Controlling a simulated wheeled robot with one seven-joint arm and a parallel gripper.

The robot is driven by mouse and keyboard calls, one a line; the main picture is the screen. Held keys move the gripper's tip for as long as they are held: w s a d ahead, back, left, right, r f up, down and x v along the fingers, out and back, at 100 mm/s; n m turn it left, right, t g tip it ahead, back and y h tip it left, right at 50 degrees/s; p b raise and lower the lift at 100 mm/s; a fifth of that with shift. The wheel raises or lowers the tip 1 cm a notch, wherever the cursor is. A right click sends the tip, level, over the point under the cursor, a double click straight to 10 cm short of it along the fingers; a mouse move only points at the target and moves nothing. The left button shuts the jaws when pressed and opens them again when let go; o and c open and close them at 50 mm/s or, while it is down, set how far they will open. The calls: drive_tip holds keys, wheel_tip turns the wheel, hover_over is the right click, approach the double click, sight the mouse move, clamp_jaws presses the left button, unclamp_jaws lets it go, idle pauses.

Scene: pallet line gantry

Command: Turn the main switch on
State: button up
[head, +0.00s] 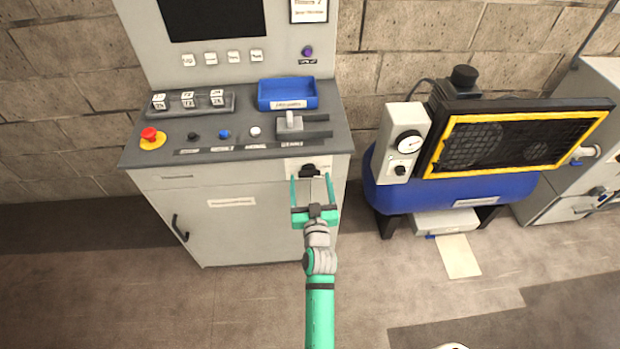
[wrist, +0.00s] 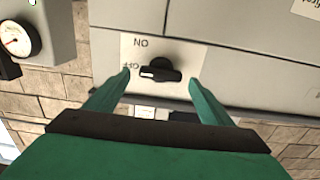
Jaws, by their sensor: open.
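The main switch (head: 309,170) is a black rotary knob on a pale plate at the upper right of the cabinet front, under the console top. In the wrist view the knob (wrist: 162,70) lies crosswise, and its white mark points left at the OFF lettering. The ON lettering (wrist: 141,43) stands above it in that view and reads upside down. My gripper (head: 311,178) is open in front of the switch. Its two green fingers lie to either side of the knob with visible gaps. One fingertip partly covers the OFF lettering.
The console top above carries a red emergency button (head: 150,137), several small buttons, a lever (head: 290,122) and a blue tray (head: 287,106). A blue compressor (head: 450,194) with a gauge stands to the right. The floor before the cabinet is clear.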

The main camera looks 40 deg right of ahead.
drive_tip(key=shift+x, duration=0.9)
drive_tip(key=shift+a, duration=0.1)
drive_tip(key=c, duration=1)
drive_tip(key=shift+c, duration=0.2)
